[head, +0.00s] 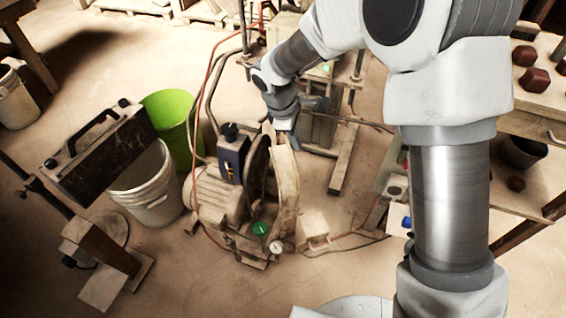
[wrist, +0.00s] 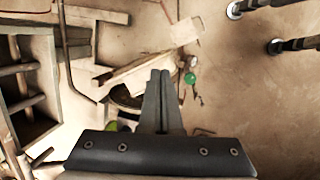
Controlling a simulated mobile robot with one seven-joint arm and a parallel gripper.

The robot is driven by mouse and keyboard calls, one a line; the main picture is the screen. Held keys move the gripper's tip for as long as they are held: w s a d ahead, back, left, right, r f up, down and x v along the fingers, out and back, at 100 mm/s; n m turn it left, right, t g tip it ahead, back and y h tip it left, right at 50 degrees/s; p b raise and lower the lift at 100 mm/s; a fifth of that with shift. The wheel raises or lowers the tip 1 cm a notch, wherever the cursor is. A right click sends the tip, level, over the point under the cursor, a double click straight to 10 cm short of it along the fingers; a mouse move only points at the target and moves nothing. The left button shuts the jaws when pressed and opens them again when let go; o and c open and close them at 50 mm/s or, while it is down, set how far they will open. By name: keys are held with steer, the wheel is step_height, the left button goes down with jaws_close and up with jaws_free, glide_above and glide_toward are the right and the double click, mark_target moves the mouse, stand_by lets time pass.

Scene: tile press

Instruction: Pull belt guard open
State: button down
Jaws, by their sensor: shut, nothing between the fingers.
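The belt guard (head: 287,185) is a dusty beige, upright curved cover on the right side of the compressor-like machine. In the wrist view the guard (wrist: 132,75) is a pale slanted strip, partly hidden by my fingers. A dark round wheel (head: 257,165) stands just left of it, with a gap between them at the front. My gripper (head: 284,124) is at the guard's top end, and its fingers (wrist: 160,74) are pressed together with nothing between them. I cannot tell whether the fingertips touch the guard.
A beige motor body (head: 215,193), a blue box (head: 233,158) and a green knob (head: 260,228) belong to the machine. A white bucket (head: 150,190) and a green bucket (head: 170,120) stand left. A wooden bench (head: 540,125) is at right. Floor in front is mostly clear.

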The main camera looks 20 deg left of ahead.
steer(key=s+a+f+n+g+p, duration=0.1)
steer(key=s+a+f+n, duration=0.2)
steer(key=a+f, duration=0.4)
steer(key=s+a+f+n+p, duration=0.1)
steer(key=s+a+f+n, duration=0.2)
steer(key=f, duration=0.7)
steer(key=w+d+f+b, duration=0.4)
steer(key=f, duration=0.5)
steer(key=shift+d, duration=0.15)
